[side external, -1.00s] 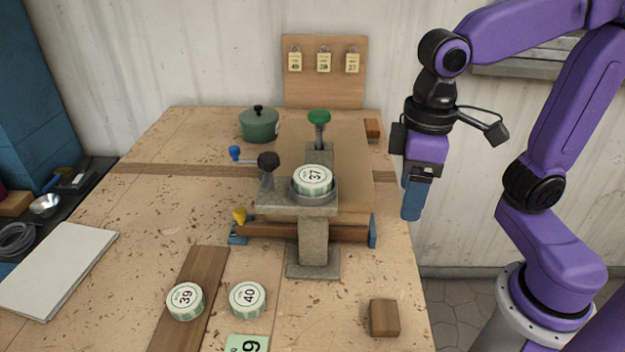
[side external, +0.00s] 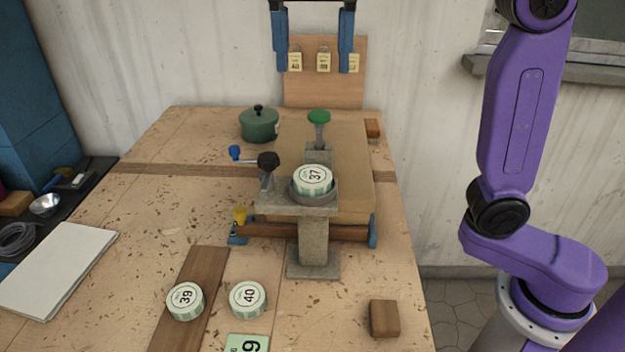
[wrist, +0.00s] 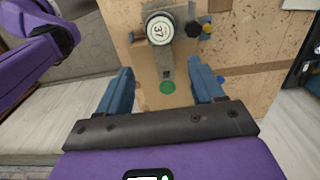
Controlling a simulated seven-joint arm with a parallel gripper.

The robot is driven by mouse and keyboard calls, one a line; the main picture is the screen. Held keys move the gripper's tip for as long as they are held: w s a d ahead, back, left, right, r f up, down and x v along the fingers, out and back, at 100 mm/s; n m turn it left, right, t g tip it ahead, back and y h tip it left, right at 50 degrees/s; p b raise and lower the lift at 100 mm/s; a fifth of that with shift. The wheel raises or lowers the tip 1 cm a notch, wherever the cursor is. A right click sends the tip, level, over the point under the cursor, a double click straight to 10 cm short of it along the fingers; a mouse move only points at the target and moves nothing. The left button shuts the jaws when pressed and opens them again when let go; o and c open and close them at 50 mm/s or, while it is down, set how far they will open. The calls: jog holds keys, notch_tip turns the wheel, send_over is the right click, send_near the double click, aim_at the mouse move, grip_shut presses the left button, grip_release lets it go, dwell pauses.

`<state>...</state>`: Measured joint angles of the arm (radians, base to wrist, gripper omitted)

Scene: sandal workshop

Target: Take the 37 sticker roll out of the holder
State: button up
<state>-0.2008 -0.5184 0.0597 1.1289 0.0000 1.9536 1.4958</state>
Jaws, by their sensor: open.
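The 37 sticker roll (side external: 313,179), a white and green disc marked 37, sits in the round grey holder (side external: 315,208) on top of a stone-coloured post. In the wrist view the 37 roll (wrist: 160,29) lies beyond my fingers, near the top. My gripper (side external: 313,72) is open and empty, high above the table with both blue fingers pointing down, in front of the tag board. In the wrist view my gripper (wrist: 165,80) has its fingers wide apart, with nothing between them touching either one.
A green knob (side external: 319,117) on a screw rises behind the holder, and a black-knobbed crank (side external: 268,161) stands at its left. A green pot (side external: 259,125) is behind left. Rolls 39 (side external: 185,301) and 40 (side external: 248,299) lie in front, with a wooden block (side external: 384,318) at front right.

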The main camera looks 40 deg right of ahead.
aim_at(313, 175)
notch_tip(313, 175, down, 17)
jog(key=shift+w+f, duration=0.1)
jog(key=shift+f, duration=0.05)
jog(key=c, duration=0.7)
dwell(0.6)
